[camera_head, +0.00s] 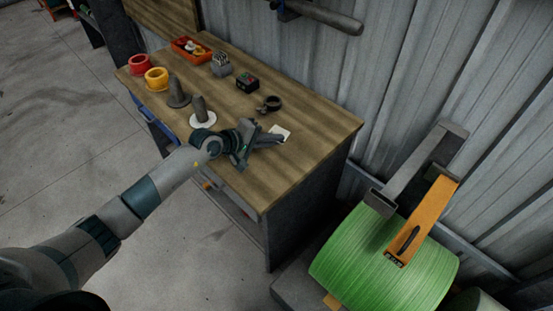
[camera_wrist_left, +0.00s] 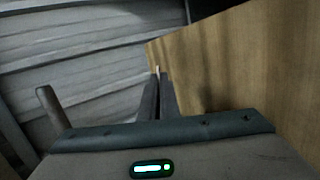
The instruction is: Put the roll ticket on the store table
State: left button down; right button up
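The roll ticket (camera_head: 279,130) is a small white card at the fingertips of my left gripper (camera_head: 280,139), over the right part of the wooden store table (camera_head: 315,118). In the left wrist view the gripper's two fingers (camera_wrist_left: 159,88) are nearly together, with a thin pale edge of the ticket (camera_wrist_left: 157,69) between their tips. The gripper appears shut on it. I cannot tell whether the ticket touches the tabletop. My right gripper is not in view.
On the table stand red (camera_head: 141,64) and yellow (camera_head: 157,78) rings, grey cones (camera_head: 177,92), a red tray (camera_head: 190,46), a dark box (camera_head: 247,82) and a black clamp-like ring (camera_head: 269,103). A green roll (camera_head: 375,268) lies right of the table. The right tabletop is clear.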

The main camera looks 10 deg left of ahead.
pick_arm(q)
jog(key=shift+f, duration=0.1)
dwell(0.3)
jog(key=b, duration=0.6)
send_over(274, 169)
notch_tip(274, 169, down, 8)
jog(key=shift+w+d+f, duration=0.1)
jog(key=shift+f+b, duration=0.6)
jog(key=shift+f, duration=0.25)
jog(key=c, duration=2.2)
grip_release()
jog(key=shift+p+v, duration=1)
jog(key=shift+v, duration=1.5)
jog(key=shift+p+v, duration=0.35)
jog(key=shift+v, duration=1.2)
